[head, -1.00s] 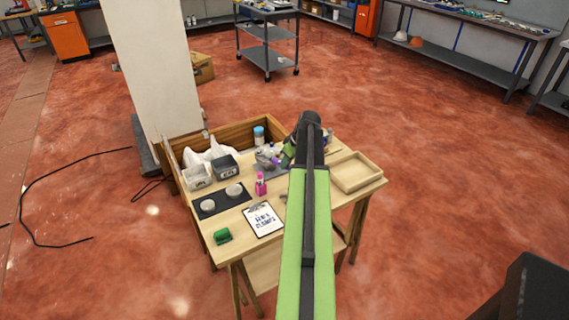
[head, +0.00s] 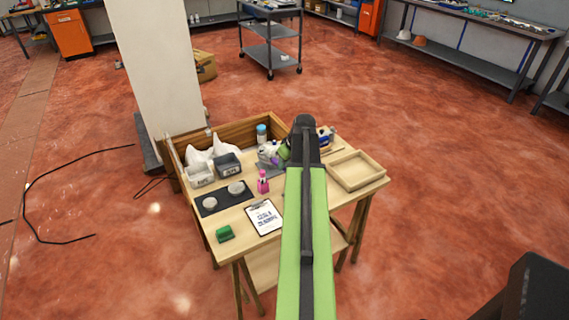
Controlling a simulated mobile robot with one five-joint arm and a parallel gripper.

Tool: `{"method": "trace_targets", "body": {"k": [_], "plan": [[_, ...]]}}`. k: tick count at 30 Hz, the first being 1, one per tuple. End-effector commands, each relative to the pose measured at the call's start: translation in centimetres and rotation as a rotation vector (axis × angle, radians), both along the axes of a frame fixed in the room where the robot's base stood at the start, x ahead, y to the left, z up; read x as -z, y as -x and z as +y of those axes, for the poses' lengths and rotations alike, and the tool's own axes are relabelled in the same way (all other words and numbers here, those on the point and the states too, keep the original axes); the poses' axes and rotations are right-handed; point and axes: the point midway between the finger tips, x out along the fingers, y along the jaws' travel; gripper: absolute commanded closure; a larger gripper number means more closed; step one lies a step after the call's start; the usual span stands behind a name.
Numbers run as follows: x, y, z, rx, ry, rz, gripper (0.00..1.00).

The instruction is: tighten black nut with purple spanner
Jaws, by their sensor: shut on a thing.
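My green and black arm reaches over the wooden table (head: 240,218), and its end hides part of the table's back. My gripper (head: 278,158) shows only in part, left of the black arm joint, low over a cluster of small parts on a grey mat. It is shut on a small purple thing (head: 272,160), which looks like the purple spanner; its full shape is not clear. I cannot make out the black nut; it is too small or hidden by my gripper and arm.
A wooden tray (head: 374,184) is at the table's right. A blue-capped bottle (head: 261,134) stands behind.

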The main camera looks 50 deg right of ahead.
Motion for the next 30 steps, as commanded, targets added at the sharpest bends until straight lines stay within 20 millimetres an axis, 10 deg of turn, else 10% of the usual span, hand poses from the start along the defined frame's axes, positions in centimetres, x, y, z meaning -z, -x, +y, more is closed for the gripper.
{"method": "trace_targets", "body": {"k": [30], "plan": [[0.0,-0.6,2.5,0.174,-0.001,0.0,1.0]]}}
